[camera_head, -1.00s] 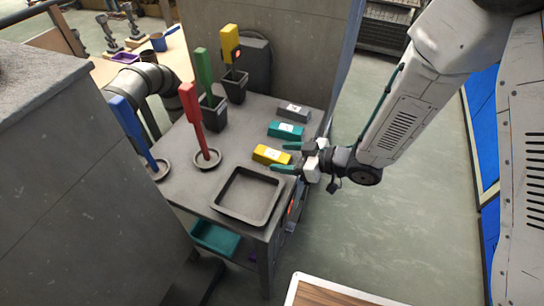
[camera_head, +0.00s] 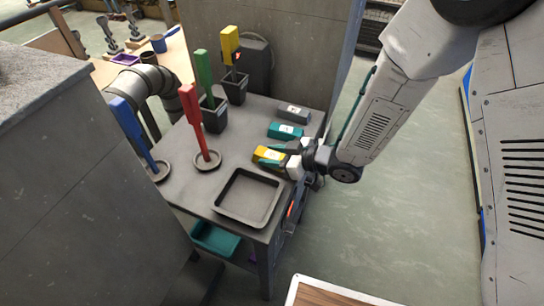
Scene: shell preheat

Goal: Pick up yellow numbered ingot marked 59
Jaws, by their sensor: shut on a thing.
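The yellow ingot (camera_head: 269,153) lies on the grey table, between the teal ingot and the black tray. Its number is too small to read. My gripper (camera_head: 272,156) comes in from the right, low over the table. Its teal-tipped fingers are closed on the yellow ingot, one on the far side and one on the near side. The ingot's right end is partly hidden by the gripper. I cannot tell any gap between the ingot and the table.
A teal ingot (camera_head: 285,131) and a grey ingot (camera_head: 293,111) lie behind. An empty black tray (camera_head: 222,207) is in front. Red (camera_head: 193,120), green (camera_head: 205,80), yellow (camera_head: 230,45) and blue (camera_head: 131,128) upright paddles stand in holders to the left.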

